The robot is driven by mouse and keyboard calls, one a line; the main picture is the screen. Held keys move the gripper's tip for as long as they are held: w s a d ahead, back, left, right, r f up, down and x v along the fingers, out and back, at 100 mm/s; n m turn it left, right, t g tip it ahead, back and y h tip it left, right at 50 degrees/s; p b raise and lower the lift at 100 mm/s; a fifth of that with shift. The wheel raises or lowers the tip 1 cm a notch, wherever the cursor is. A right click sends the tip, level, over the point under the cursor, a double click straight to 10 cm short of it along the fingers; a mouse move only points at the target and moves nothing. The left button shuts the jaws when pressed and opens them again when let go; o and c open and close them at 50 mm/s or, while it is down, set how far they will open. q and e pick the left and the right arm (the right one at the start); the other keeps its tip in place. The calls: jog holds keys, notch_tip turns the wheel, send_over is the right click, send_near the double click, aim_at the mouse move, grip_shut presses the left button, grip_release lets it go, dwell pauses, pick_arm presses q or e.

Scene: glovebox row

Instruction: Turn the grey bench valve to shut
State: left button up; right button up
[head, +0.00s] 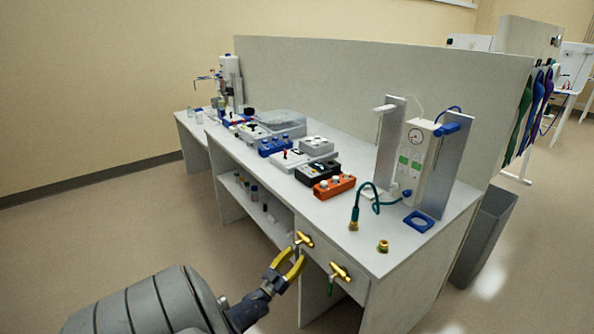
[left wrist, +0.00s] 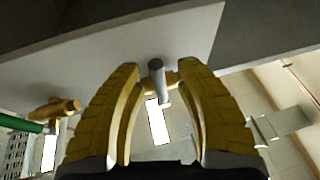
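The grey bench valve has a brass body (head: 305,239) on the front edge of the bench. Its grey lever (left wrist: 158,74) shows in the left wrist view, pointing toward the camera, with part of the brass body behind it. My left gripper (head: 293,264), with yellow fingers, is just below and in front of this valve. In the left wrist view its fingers (left wrist: 160,92) are spread, one on each side of the lever, with visible gaps. Whether the lever lies fully between the tips in depth is unclear. My right gripper is not in view.
A second brass valve (head: 341,271) with a green lever (head: 331,286) sits to the right on the same edge; its green lever also shows in the left wrist view (left wrist: 20,123). The bench top (head: 310,208) carries several instruments and an orange box (head: 334,186).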

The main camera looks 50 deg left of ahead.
pick_arm(q)
jog(key=v, duration=1.1)
jog(key=shift+s, duration=0.25)
dwell(0.3)
